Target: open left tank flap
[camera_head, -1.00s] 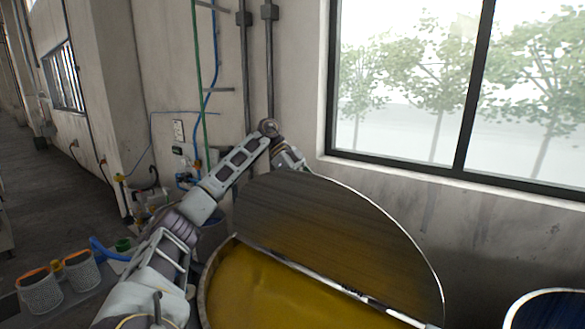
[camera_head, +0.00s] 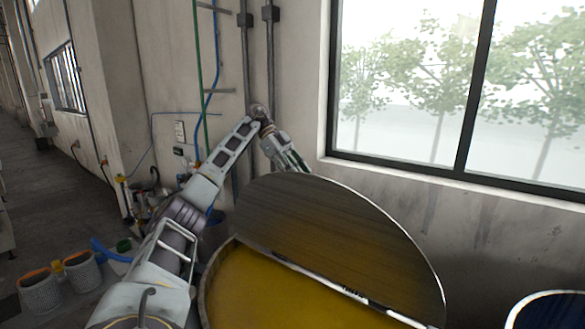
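The left tank flap (camera_head: 345,235) stands raised and tilted up on its hinge bar across the tank. Under it the tank (camera_head: 203,290) is open at the front, with yellow paint (camera_head: 270,293) inside. My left arm reaches in from the left, bends at the top and comes down behind the flap. My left gripper (camera_head: 298,162) is just above the flap's upper left edge. Its tips are partly hidden behind the flap, so I cannot tell whether they are open, or touch it. My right gripper is not in view.
A second round tank rim (camera_head: 548,296) shows at the lower right. Grey buckets (camera_head: 40,291) and a blue hose (camera_head: 108,250) are at the lower left. The wall with pipes (camera_head: 246,80) and the window (camera_head: 420,100) stand close behind the tank.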

